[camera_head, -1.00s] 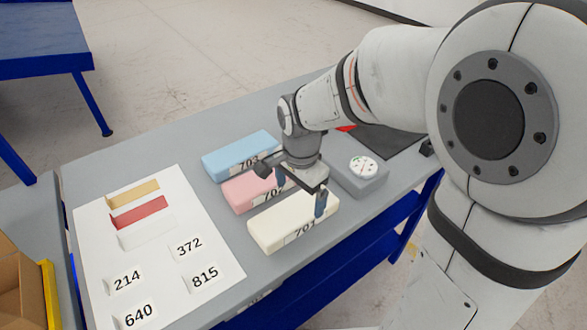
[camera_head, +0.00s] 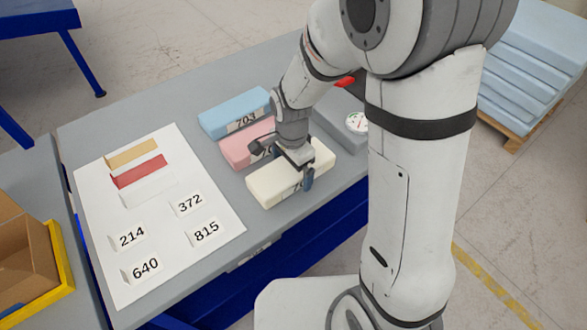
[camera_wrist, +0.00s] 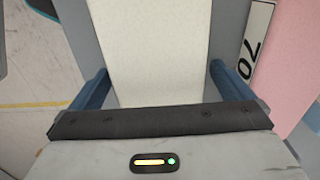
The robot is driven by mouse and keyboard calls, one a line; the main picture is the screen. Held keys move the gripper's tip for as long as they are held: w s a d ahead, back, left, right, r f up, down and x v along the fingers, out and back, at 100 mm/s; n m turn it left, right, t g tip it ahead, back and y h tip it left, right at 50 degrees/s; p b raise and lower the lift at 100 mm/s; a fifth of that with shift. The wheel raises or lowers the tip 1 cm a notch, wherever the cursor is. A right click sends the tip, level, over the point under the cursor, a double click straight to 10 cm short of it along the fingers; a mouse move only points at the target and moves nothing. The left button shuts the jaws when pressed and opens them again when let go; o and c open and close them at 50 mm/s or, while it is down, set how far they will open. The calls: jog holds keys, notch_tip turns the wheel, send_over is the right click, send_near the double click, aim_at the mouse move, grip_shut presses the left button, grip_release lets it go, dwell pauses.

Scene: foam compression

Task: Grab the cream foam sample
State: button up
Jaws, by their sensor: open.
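The cream foam sample (camera_head: 268,188) is a pale block lying flat at the near edge of the table, its number label partly hidden by my gripper. My gripper (camera_head: 292,168) is open above its middle, pointing down. In the wrist view, my gripper (camera_wrist: 160,76) has a finger on each side of the cream foam sample (camera_wrist: 153,45). Narrow gaps show between fingers and block, so it is not gripped.
A pink sample (camera_head: 234,151) lies just behind the cream one, with a blue sample (camera_head: 226,112) behind that. A grey device (camera_head: 338,122) with a round dial stands to the right, close to my arm. A white sheet (camera_head: 200,262) with number cards lies to the left.

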jog(key=c, duration=0.9)
jog(key=shift+r, duration=0.1)
